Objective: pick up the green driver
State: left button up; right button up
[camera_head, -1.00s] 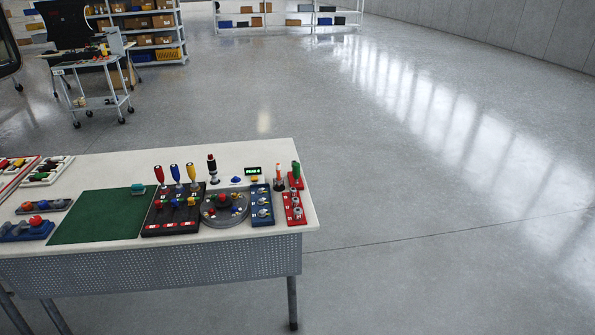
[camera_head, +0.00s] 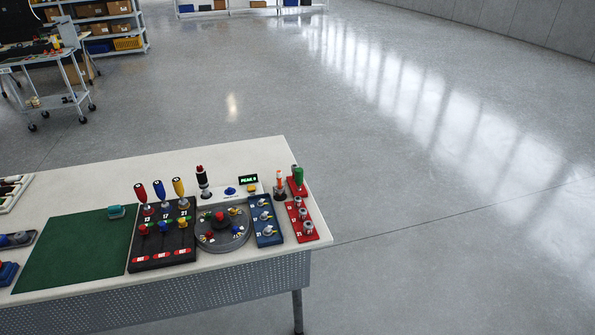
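The green driver (camera_head: 298,175) stands upright, handle up, at the back of the red holder (camera_head: 307,230) near the right end of the workbench (camera_head: 75,184). Its shaft is hidden or too small to make out. Drivers with red (camera_head: 140,193), blue (camera_head: 159,190) and yellow (camera_head: 178,187) handles stand in the black rack (camera_head: 142,252) to the left. Neither of my grippers is in view.
Beside the red holder are a blue holder (camera_head: 267,233), a round grey tray (camera_head: 207,243), an orange-topped tool (camera_head: 279,183) and a small display (camera_head: 248,179). A green mat (camera_head: 70,250) lies left. Open floor (camera_head: 430,240) lies right of the bench. A cart (camera_head: 62,101) stands far left.

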aim_at(299, 171)
jog(key=i+l+u, duration=0.15)
jog(key=l, duration=0.15)
jog(key=i+l+u, duration=0.2)
jog(key=l, duration=0.15)
jog(key=l+u, duration=0.15)
jog(key=l, duration=0.2)
jog(key=i+l+u, duration=0.15)
jog(key=l, duration=0.25)
